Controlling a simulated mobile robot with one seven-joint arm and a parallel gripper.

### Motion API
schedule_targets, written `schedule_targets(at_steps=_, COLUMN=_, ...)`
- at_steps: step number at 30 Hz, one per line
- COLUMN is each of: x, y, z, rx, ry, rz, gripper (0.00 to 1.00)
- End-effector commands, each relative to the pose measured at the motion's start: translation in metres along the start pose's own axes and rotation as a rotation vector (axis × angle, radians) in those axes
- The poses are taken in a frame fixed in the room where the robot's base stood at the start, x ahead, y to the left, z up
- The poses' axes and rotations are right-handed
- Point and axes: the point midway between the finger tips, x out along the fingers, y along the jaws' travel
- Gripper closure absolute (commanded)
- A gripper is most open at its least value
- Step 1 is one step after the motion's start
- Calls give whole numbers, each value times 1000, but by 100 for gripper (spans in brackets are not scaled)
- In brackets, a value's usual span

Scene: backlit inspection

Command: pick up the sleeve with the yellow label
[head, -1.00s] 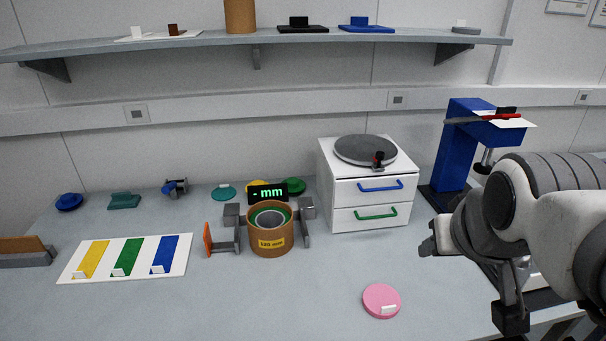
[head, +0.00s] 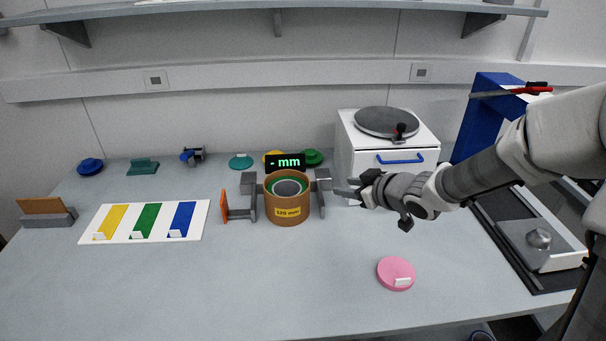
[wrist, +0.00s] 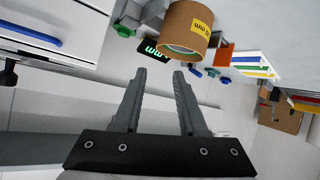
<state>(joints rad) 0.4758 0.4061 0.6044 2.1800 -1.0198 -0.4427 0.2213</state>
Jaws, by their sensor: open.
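The brown sleeve (head: 287,205) with a yellow label on its front stands upright on the bench. Green and grey rings show inside its open top. It stands between the grey jaws of a measuring device with a black "- mm" display (head: 285,161). My gripper (head: 347,189) is just right of the device's right jaw, pointing left, apart from the sleeve. In the wrist view my gripper (wrist: 159,75) is open and empty, and the sleeve (wrist: 174,24) appears beyond the fingertips, its label partly visible.
A white drawer unit (head: 420,159) stands behind my gripper. A pink disc (head: 396,271) lies in front. A white board with coloured strips (head: 88,236) lies left, and an orange part (head: 225,205) sits on the device's left side. The front middle of the bench is clear.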

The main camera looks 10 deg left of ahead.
Motion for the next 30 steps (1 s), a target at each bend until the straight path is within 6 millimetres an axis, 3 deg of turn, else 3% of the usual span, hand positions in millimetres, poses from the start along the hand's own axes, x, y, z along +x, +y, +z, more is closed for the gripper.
schedule_targets(at_steps=3, x=16, y=-34, z=7, rx=39, ry=77, rz=-136, gripper=59)
schedule_targets(at_steps=9, x=21, y=-65, z=4, rx=69, ry=158, rz=-257, gripper=59)
schedule_targets(at_steps=14, x=33, y=-73, z=2, rx=72, ry=173, rz=-278, gripper=59)
schedule_targets(at_steps=24, x=102, y=-93, z=-10, rx=72, ry=170, rz=-277, gripper=59)
schedule_targets(at_steps=30, x=131, y=-100, z=-16, rx=71, ry=170, rz=-274, gripper=59)
